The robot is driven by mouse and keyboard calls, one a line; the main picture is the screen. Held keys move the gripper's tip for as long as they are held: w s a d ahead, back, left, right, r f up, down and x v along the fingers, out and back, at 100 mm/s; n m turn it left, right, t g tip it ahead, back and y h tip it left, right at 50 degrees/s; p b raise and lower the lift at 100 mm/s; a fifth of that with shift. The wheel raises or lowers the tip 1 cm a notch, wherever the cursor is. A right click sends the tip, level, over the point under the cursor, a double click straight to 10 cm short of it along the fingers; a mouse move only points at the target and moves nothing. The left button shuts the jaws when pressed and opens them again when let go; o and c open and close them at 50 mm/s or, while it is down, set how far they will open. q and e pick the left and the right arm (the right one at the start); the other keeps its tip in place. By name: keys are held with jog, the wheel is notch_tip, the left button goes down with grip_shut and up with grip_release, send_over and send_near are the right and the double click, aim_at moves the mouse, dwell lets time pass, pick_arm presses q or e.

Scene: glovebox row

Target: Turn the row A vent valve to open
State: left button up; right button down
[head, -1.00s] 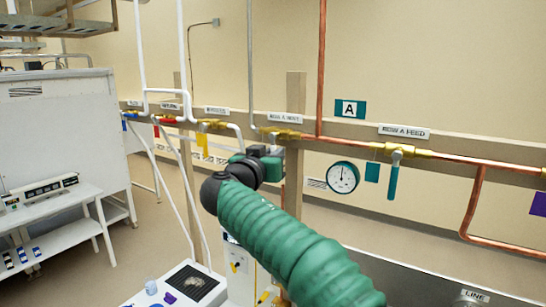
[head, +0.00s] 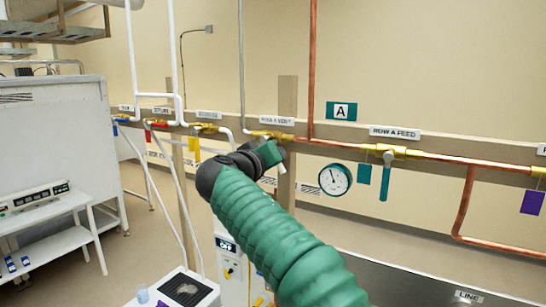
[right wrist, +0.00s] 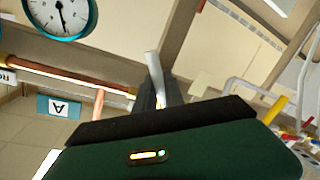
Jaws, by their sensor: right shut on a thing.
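The row A vent valve (head: 271,134) is a brass body on the wall rail, under its ROW A VENT label (head: 277,120). My right gripper (head: 270,152), on the green-sleeved arm, is right below it. In the right wrist view, my right gripper (right wrist: 157,98) is shut on a light grey handle (right wrist: 152,66), whose end sticks out past the fingers. I cannot tell the handle's exact angle. My left gripper is not in view.
A round gauge (head: 335,179) hangs to the right, its needle leaning up and left. The ROW A FEED valve (head: 390,152) has a teal handle hanging down. Yellow (head: 196,147) and red (head: 157,125) handled valves sit to the left on the same rail.

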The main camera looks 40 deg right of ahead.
dwell(0.3)
jog(key=c, duration=1.6)
grip_release()
jog(key=shift+o, duration=0.8)
jog(key=shift+w+a, duration=0.1)
jog(key=shift+w, duration=0.1)
jog(key=shift+s, duration=0.15)
